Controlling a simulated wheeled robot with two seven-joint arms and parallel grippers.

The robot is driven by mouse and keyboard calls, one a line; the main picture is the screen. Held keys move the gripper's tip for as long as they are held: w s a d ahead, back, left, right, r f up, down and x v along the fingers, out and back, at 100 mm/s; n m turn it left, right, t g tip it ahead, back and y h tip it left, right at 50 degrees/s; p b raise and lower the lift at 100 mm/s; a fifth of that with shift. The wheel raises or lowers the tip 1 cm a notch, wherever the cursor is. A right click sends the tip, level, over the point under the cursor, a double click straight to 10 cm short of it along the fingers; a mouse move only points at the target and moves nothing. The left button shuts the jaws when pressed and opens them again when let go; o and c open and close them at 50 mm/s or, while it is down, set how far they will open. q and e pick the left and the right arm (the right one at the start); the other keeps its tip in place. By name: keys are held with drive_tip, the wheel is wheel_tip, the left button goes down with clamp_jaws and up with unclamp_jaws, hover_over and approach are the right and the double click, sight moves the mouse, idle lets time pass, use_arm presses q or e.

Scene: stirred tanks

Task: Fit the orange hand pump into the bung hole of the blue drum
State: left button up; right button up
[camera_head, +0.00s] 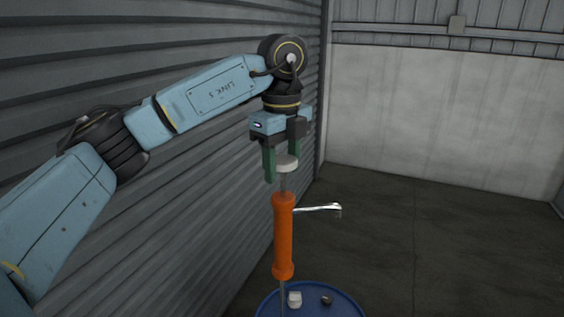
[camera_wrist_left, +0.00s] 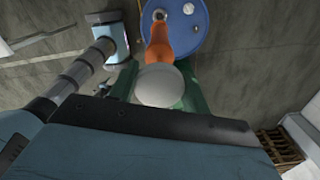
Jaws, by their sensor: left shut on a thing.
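The orange hand pump (camera_head: 284,236) hangs upright below my left gripper (camera_head: 284,168), with its silver spout pointing right. The gripper's green fingers are shut on the pump just under its pale round knob (camera_head: 287,161). The pump's thin lower tube runs down in front of the blue drum's top (camera_head: 345,304); its lower end is cut off by the picture edge. In the left wrist view the pump (camera_wrist_left: 160,48) lies over the left part of the drum (camera_wrist_left: 203,28). A small pale ring shows at the tube there; I cannot tell whether the tube is inside the hole.
A white fitting (camera_head: 295,299) and a small dark fitting (camera_head: 327,300) are on the drum top. A corrugated grey wall (camera_head: 190,60) stands close on the left. The floor (camera_head: 420,240) to the right is clear. A wooden pallet (camera_wrist_left: 280,146) shows in the left wrist view.

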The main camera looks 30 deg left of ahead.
sight(282, 208)
use_arm(q)
drive_tip(key=shift+f+b, duration=1.5)
drive_tip(key=shift+f, duration=0.8)
idle(1.6)
drive_tip(key=shift+f+b, duration=1.85)
drive_tip(key=shift+f, duration=1.05)
drive_tip(key=shift+f+b, duration=2.5)
drive_tip(key=shift+f, duration=1.55)
